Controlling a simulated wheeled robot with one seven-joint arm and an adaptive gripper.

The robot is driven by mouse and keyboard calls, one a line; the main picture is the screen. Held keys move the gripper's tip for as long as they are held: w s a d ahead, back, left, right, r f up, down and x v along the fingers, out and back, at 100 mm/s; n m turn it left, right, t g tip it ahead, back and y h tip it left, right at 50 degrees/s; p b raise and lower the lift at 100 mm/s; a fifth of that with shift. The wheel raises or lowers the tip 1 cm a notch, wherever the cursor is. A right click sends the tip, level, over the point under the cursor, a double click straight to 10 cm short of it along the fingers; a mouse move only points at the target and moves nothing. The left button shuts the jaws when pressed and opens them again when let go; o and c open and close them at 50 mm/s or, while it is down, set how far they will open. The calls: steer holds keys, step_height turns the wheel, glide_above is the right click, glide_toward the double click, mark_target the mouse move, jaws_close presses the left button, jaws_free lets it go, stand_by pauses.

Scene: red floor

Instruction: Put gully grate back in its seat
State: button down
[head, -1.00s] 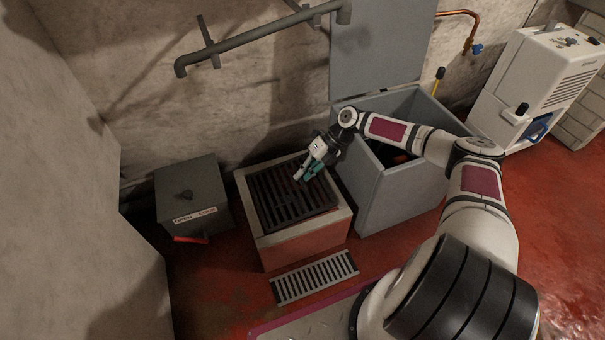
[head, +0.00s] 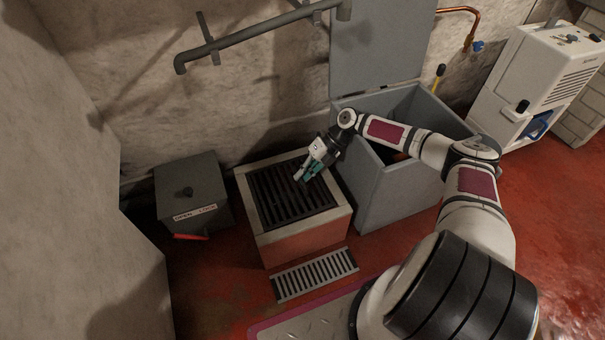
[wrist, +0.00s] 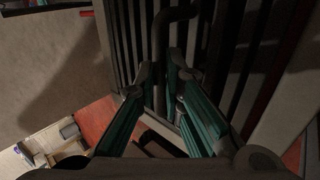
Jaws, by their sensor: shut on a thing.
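The dark slatted gully grate (head: 277,201) lies in the top of a pale-rimmed raised surround (head: 346,211). It looks level and inside the rim in the head view. My gripper (head: 301,176) is at the grate's right half, fingers pointing down onto it. In the wrist view my gripper (wrist: 165,78) has its teal fingers closed around a dark bent bar on the grate (wrist: 127,40). The fingers hide part of that bar. I cannot tell whether the grate is fully down on every side.
A grey box with its lid up (head: 383,200) stands close on the right. A dark box with a red lever (head: 190,190) stands left. A slotted floor drain (head: 315,274) lies in front. A pipe (head: 250,35) runs along the wall above.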

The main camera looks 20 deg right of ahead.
steer(key=c, duration=1.6)
jaws_free()
steer(key=shift+r, duration=0.1)
steer(key=shift+c, duration=0.2)
steer(key=v, duration=1.2)
